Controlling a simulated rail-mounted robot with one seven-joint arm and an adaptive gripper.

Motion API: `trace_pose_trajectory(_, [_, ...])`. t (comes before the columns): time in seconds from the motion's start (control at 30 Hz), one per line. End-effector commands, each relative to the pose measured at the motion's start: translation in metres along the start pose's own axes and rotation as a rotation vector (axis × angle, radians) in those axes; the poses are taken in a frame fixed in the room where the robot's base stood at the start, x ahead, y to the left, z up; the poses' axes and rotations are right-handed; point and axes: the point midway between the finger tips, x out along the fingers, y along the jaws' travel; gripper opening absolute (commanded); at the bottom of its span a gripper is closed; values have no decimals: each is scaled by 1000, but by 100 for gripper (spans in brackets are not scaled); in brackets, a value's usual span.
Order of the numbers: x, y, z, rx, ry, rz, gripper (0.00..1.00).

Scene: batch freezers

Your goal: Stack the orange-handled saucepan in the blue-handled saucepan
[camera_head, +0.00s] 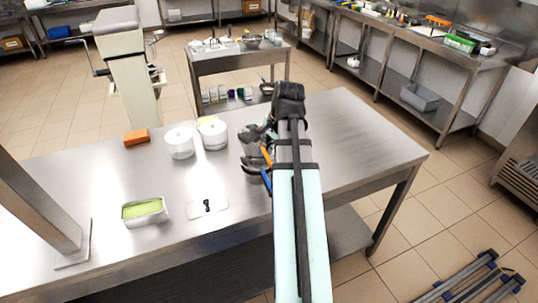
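An orange handle (266,156) and a blue handle (266,179) show close together at the left edge of my arm, on the near steel table. The orange handle is above the blue one in the picture. A grey metal pan body (249,142) shows just left of the arm. My arm and gripper hide most of the pans, so I cannot tell whether one sits inside the other. My gripper (258,140) is dark and small at the pans, partly behind my arm. Its fingers cannot be made out, nor whether it touches a handle.
The table's right side (360,140) is clear.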

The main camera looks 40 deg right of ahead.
Motion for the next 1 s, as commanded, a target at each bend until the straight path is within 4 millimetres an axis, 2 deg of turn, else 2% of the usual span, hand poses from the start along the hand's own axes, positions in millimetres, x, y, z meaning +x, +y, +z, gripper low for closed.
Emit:
trace_pose_trajectory(0.3, [30, 9, 0, 1, -1, 1, 0])
trace_pose_trajectory(1.0, [42, 13, -1, 0, -1, 0, 0])
